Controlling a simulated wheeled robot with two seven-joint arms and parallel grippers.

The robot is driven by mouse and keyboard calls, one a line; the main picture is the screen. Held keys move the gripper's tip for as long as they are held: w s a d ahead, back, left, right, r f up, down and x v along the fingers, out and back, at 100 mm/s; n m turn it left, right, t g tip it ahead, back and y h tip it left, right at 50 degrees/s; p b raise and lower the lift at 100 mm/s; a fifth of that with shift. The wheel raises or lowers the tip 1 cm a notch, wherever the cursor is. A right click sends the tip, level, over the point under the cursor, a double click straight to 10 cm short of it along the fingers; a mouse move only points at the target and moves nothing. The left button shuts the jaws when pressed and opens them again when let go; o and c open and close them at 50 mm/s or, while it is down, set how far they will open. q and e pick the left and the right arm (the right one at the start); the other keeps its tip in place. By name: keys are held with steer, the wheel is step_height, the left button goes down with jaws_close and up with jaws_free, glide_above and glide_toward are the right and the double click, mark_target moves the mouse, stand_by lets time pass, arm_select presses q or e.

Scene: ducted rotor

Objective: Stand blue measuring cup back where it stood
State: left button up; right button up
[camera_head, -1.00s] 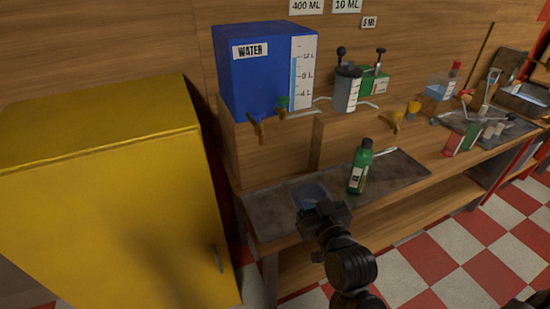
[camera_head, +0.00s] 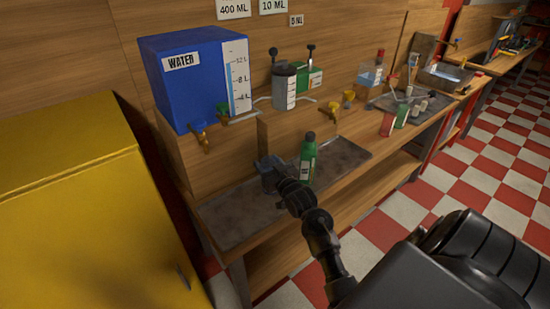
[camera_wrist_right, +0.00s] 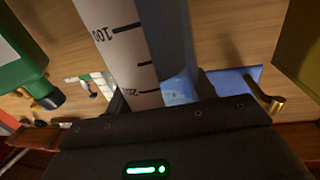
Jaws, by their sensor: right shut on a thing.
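The blue measuring cup (camera_head: 268,174) is in my right gripper (camera_head: 277,180), over the grey tray (camera_head: 235,215) on the bench and left of the green bottle. Much of the cup is hidden behind the gripper in the head view. In the right wrist view the cup (camera_wrist_right: 175,45) fills the middle, with a white scale strip marked in black. The right gripper (camera_wrist_right: 160,100) is shut on it. I cannot tell whether the cup's base touches the tray. My left gripper is not in view.
The green bottle (camera_head: 307,158) stands close right of the cup. Behind are the blue water tank (camera_head: 185,90) with taps (camera_head: 200,130), a grey canister (camera_head: 284,88) and wooden ledges. A yellow cabinet (camera_head: 75,210) stands left. The tray's left part is bare.

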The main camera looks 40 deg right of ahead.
steer(key=d+f+b, duration=0.3)
steer(key=f+b, duration=0.3)
steer(key=f, duration=0.1)
steer(key=shift+w+d+b, duration=0.4)
steer(key=shift+w, duration=0.05)
stand_by(0.4)
steer(key=shift+f+b, duration=0.35)
steer(key=shift+f, duration=0.35)
steer(key=o, duration=1.2)
steer(key=shift+o, duration=0.2)
steer(key=s+a+b, duration=0.1)
steer(key=s+a, duration=0.1)
steer(key=s, duration=0.8)
steer(key=shift+s, duration=0.35)
